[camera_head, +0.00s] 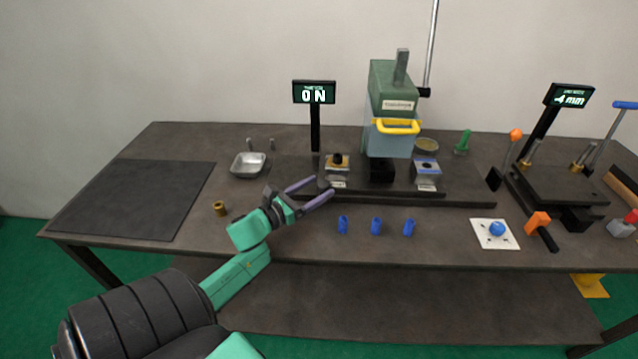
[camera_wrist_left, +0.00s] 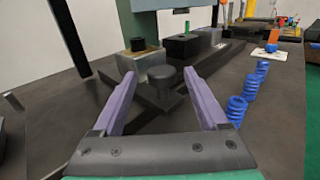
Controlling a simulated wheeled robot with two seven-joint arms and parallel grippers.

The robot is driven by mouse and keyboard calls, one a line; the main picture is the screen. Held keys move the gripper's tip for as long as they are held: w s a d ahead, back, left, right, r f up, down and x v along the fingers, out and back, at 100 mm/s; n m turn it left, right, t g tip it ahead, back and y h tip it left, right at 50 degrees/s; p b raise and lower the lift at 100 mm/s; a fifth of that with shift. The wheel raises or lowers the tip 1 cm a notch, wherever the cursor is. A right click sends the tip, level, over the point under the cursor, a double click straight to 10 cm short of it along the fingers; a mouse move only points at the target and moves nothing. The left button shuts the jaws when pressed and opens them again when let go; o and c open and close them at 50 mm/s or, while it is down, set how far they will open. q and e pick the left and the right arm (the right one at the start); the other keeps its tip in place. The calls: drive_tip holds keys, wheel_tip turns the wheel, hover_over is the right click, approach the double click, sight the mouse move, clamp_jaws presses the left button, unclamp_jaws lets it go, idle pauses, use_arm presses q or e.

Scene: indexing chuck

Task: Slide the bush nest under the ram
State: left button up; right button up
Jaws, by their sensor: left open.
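The press ram (camera_head: 391,142) is a blue-grey block below a green head, above a dark block in the middle of the slide rail (camera_head: 385,195). A metal nest (camera_head: 337,175) with a yellowish top and a dark round piece sits left of the ram; it also shows in the left wrist view (camera_wrist_left: 144,68). A similar nest with a blue top (camera_head: 426,174) sits right of the ram. Their labels are too small to read. My left gripper (camera_head: 323,186) is open at the left end of the rail. In the left wrist view, a dark round knob (camera_wrist_left: 165,79) stands between its fingers, with gaps visible.
Several blue springs (camera_head: 376,226) stand in front of the rail. A metal tray (camera_head: 248,165), a brass bush (camera_head: 220,209) and a dark mat (camera_head: 135,200) lie left. A sign (camera_head: 314,93) reads "ON". A second fixture (camera_head: 560,185) stands right.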

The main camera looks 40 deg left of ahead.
use_arm(q)
drive_tip(key=shift+w+d+r, duration=0.15)
drive_tip(key=shift+w+d, duration=0.05)
drive_tip(key=shift+w, duration=0.25)
clamp_jaws()
idle(1.1)
